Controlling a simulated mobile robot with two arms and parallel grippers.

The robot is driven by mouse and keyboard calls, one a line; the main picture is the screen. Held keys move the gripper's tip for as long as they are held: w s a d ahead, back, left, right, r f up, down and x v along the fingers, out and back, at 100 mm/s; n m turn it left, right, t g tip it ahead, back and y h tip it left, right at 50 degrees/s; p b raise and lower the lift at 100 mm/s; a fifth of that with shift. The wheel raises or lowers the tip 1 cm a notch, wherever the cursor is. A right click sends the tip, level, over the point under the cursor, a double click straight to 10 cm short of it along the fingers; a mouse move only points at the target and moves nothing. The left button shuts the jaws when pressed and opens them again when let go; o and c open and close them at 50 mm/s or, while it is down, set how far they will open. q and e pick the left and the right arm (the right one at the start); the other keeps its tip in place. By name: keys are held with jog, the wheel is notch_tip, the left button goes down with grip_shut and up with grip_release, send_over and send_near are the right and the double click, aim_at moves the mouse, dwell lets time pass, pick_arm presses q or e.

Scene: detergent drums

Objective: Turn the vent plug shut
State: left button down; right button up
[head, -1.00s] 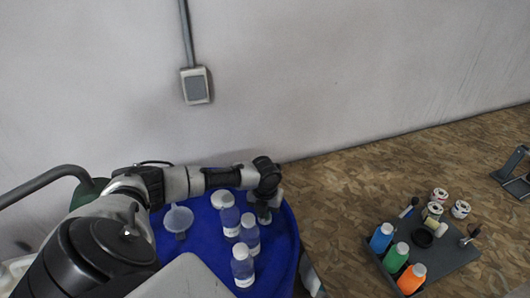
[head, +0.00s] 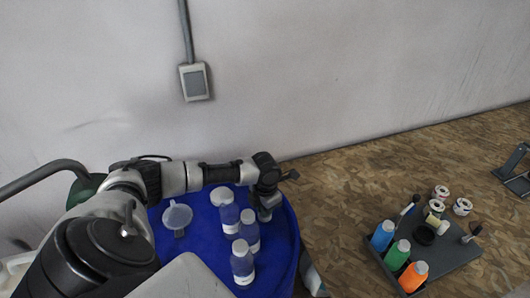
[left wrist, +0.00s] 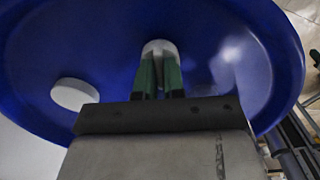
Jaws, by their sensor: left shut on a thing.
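The blue drum (head: 205,250) stands against the wall, and its top fills much of the left wrist view (left wrist: 235,100). My left gripper (head: 265,213) points down at the right part of the drum top. In the left wrist view its green fingers (left wrist: 158,72) are shut on the white vent plug (left wrist: 160,46), whose rounded top shows between and beyond the fingertips. The plug's seat is hidden, so I cannot tell how far it is turned. A wider white cap (left wrist: 74,94) sits apart on the drum, also in the head view (head: 221,196). My right gripper is not in view.
A dark tray (head: 455,258) with coloured bottles (head: 382,236) lies right on the patterned board surface (head: 345,180).

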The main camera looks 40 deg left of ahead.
pick_arm(q)
jog(key=shift+w+r, duration=0.1)
jog(key=shift+r, duration=0.05)
dwell(0.3)
jog(key=c, duration=1.2)
grip_release()
notch_tip(320, 180, up, 11)
jog(key=shift+f+b, duration=0.15)
jog(key=shift+b, duration=0.95)
jog(key=shift+o, duration=0.4)
